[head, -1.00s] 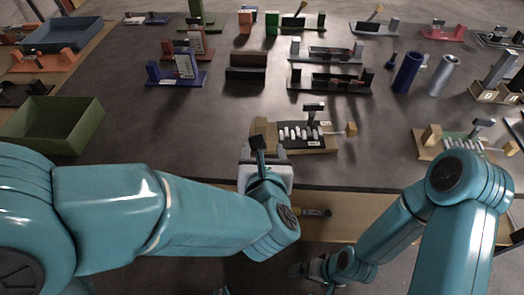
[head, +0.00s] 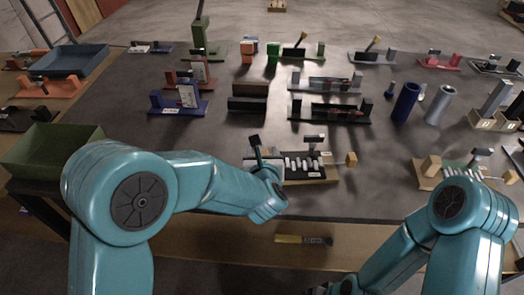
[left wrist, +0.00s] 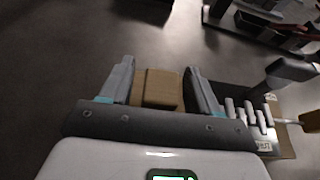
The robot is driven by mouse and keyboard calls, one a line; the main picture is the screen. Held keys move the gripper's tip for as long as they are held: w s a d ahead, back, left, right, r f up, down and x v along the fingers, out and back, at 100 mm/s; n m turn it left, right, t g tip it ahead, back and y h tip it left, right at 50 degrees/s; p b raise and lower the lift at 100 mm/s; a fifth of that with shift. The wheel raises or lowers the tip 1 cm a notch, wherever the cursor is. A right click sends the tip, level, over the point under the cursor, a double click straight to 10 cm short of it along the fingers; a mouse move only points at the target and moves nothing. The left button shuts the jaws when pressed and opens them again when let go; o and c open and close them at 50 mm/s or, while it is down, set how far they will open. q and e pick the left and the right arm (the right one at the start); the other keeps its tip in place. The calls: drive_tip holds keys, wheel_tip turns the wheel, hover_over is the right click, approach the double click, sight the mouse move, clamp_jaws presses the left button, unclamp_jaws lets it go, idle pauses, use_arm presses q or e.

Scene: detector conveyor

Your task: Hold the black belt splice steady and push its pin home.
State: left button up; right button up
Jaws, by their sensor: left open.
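The black belt splice (head: 306,181) lies near the front middle of the table, with a row of white knuckles on a dark plate. Its pin ends in a wooden knob (head: 351,159) on the right, with a length of pin showing outside the knuckles. My left gripper (head: 263,158) is at the splice's left end. In the left wrist view its jaws (left wrist: 160,88) are open, one on each side of a wooden block (left wrist: 158,90); I cannot tell whether they touch it. The white knuckles (left wrist: 248,113) show right of the jaws. My right gripper is mostly cut off at the bottom edge.
A similar green splice (head: 427,180) stands to the right. A dark blue cylinder (head: 405,102) and a grey one (head: 440,104) stand behind. A green tray (head: 30,160) is at left. A yellow-handled tool (head: 290,239) lies in front. Table left of the splice is clear.

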use_arm(q)
drive_tip(key=shift+w+f, duration=0.1)
drive_tip(key=shift+w, duration=0.15)
clamp_jaws()
idle(0.8)
